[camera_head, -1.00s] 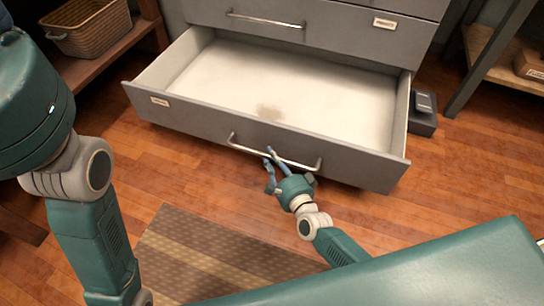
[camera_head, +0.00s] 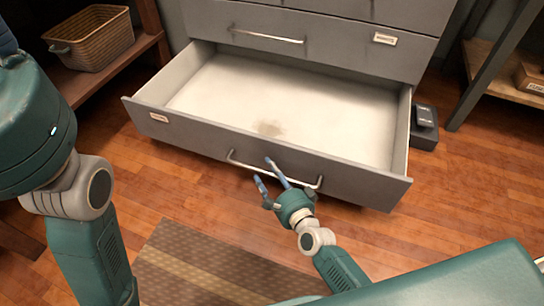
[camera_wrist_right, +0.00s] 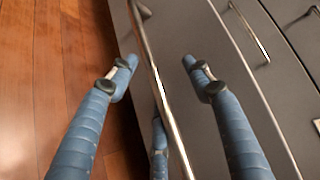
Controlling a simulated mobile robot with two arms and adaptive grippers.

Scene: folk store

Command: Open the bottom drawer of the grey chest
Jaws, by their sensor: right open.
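The grey chest (camera_head: 340,38) stands at the back. Its bottom drawer (camera_head: 200,140) is pulled far out, and its pale inside is empty except for a dark stain. The drawer's metal bar handle (camera_head: 240,163) is on its front. My right gripper (camera_head: 264,170) is open at that handle. In the right wrist view the open fingers (camera_wrist_right: 158,75) lie on either side of the handle (camera_wrist_right: 158,85), apart from it as far as I can see. My left arm shows at the left of the head view, but its gripper is out of view.
A wicker basket (camera_head: 92,40) sits on a wooden shelf at the left. A small dark box (camera_head: 424,128) is on the floor right of the drawer. A striped mat (camera_head: 200,270) lies in front. A shelf (camera_head: 505,70) stands at the right.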

